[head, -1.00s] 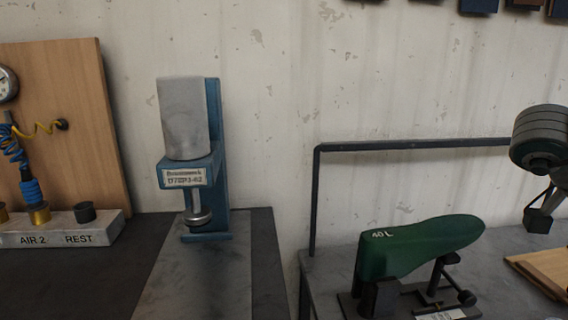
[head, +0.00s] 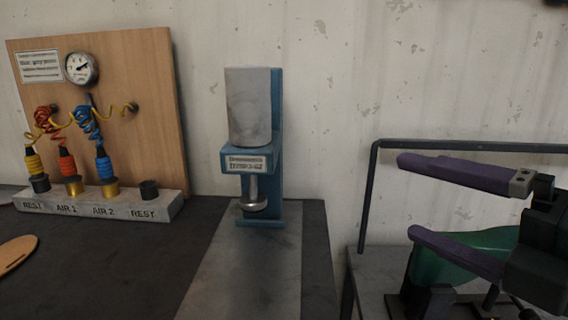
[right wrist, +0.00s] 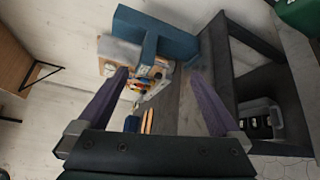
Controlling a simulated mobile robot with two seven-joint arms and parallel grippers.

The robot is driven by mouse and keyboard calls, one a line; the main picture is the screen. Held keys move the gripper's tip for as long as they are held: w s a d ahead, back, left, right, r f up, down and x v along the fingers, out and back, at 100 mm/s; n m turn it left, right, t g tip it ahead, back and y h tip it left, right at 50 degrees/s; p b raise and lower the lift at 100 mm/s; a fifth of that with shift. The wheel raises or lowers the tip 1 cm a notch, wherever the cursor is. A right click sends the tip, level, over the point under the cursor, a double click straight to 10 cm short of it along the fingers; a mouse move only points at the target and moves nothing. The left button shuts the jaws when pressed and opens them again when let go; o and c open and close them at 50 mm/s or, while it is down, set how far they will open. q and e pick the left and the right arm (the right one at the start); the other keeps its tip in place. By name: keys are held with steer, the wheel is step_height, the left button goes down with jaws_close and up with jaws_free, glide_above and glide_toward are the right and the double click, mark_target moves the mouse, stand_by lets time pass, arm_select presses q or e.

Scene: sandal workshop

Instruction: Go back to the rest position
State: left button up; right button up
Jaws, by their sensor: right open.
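My right gripper (head: 462,215) comes in from the right in the head view. Its two purple fingers are apart and nothing is between them. It hangs in front of the green shoe last (head: 440,268) and hides much of it. In the right wrist view my right gripper (right wrist: 168,98) also shows open and empty, with the blue press (right wrist: 160,42) beyond the fingers. My left gripper is in no view.
A blue press with a grey cylinder (head: 250,108) stands on the dark bench. At left is a wooden panel (head: 150,85) with coiled hoses and a labelled block (head: 160,207). A dark rail (head: 450,146) stands behind the last. A tan flat piece (head: 15,252) lies at far left.

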steer(key=s+d+f+m+g+h, duration=0.1)
steer(key=s+d+f+m+h, duration=0.1)
steer(key=d+m+h, duration=0.4)
steer(key=s+d+f+m+g+h, duration=0.1)
steer(key=s+d+f+m+h, duration=0.1)
steer(key=d+m+h, duration=0.35)
steer(key=s+d+f+m+g+h, duration=0.1)
steer(key=s+d+f+m+g, duration=0.2)
steer(key=s, duration=0.4)
steer(key=s+d+f+m+g+h, duration=0.1)
steer(key=s+d+f+m+g, duration=0.1)
steer(key=s+d+m+g, duration=0.3)
steer(key=s+a+f+m+y, duration=0.2)
steer(key=s+a+f, duration=0.15)
steer(key=a, duration=0.25)
steer(key=s+a+f+m+g+y, duration=0.1)
steer(key=s+a+m+y, duration=0.2)
steer(key=a, duration=0.7)
step_height(320, 180, up, 47)
steer(key=w+p, duration=0.1)
steer(key=p, duration=4.6)
steer(key=shift+a+r+y+p, duration=0.15)
steer(key=shift+a+y+p, duration=0.2)
steer(key=shift+y, duration=0.1)
steer(key=shift+w+m, duration=0.1)
steer(key=shift+m, duration=0.15)
